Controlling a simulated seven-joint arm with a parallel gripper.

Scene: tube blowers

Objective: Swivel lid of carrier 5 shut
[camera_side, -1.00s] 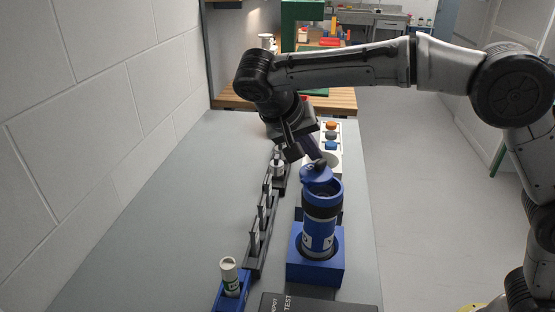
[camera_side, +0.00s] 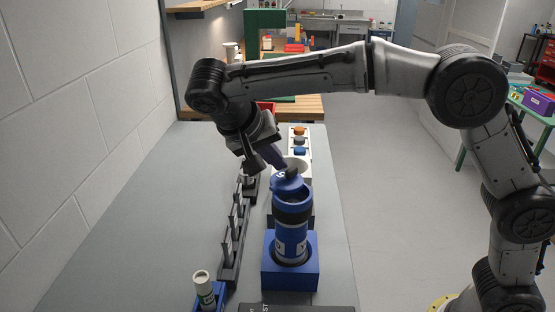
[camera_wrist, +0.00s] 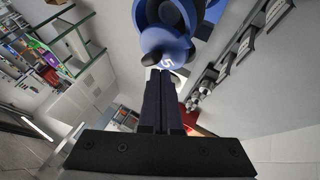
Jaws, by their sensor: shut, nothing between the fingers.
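The blue carrier (camera_side: 292,228) stands upright in a blue square block (camera_side: 290,275), with a dark band below its rim. Its blue lid (camera_side: 287,184) sits swivelled off to the far side, so part of the mouth shows open. In the wrist view the lid (camera_wrist: 167,52) bears a white 5, and the carrier's round mouth (camera_wrist: 172,12) shows beyond it at the top. My gripper (camera_side: 290,171) is shut and empty, tilted down with its tips at the lid's far edge. The fingertips (camera_wrist: 160,73) also show beside the lid; whether they touch it I cannot tell.
A dark rack with several upright posts (camera_side: 228,245) runs along the left of the carrier. A capped tube (camera_side: 203,288) stands in a blue holder at front left. A white panel with coloured buttons (camera_side: 299,140) lies behind. The grey table is clear at left.

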